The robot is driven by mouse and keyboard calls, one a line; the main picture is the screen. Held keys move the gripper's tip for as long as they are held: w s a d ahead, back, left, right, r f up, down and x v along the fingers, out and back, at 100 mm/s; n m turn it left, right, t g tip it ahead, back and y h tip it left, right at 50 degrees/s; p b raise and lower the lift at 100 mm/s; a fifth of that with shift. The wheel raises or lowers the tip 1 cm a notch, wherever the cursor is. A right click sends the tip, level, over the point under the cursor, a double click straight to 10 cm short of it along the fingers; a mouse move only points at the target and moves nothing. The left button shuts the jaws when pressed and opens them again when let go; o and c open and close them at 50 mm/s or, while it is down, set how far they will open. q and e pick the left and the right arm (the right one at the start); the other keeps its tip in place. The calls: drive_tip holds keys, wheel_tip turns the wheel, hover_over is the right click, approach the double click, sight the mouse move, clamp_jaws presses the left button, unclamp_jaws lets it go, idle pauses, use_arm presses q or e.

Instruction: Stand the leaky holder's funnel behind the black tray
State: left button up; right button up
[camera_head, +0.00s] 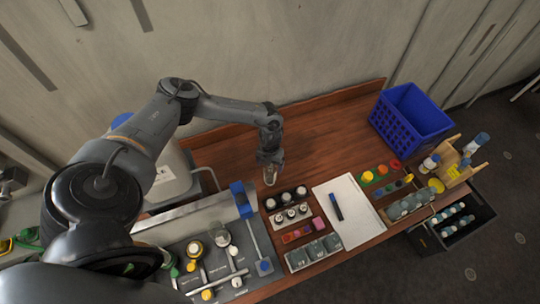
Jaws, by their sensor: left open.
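My left gripper (270,169) points down over the wooden bench, just behind the small rows of bottles and cups. It is open, and a pale shape shows at its fingertips; I cannot tell what it is. A dark tray (447,239) with several white-capped bottles is at the right edge of the bench. Small round coloured pieces, including a yellow one (367,176) and a red one (395,164), sit in rows right of the paper. I cannot tell which thing is the leaky holder or its funnel. My right gripper is not in view.
A blue basket (411,117) stands at the back right. A wooden rack (459,173) with bottles is in front of it. A white sheet (350,222) with a dark pen (336,207) lies mid-bench. A grey panel (205,250) with fittings is at front left. The bench behind the rows is clear.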

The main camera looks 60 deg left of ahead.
use_arm(q)
wheel_tip(320, 180, up, 7)
idle(0.3)
idle(0.5)
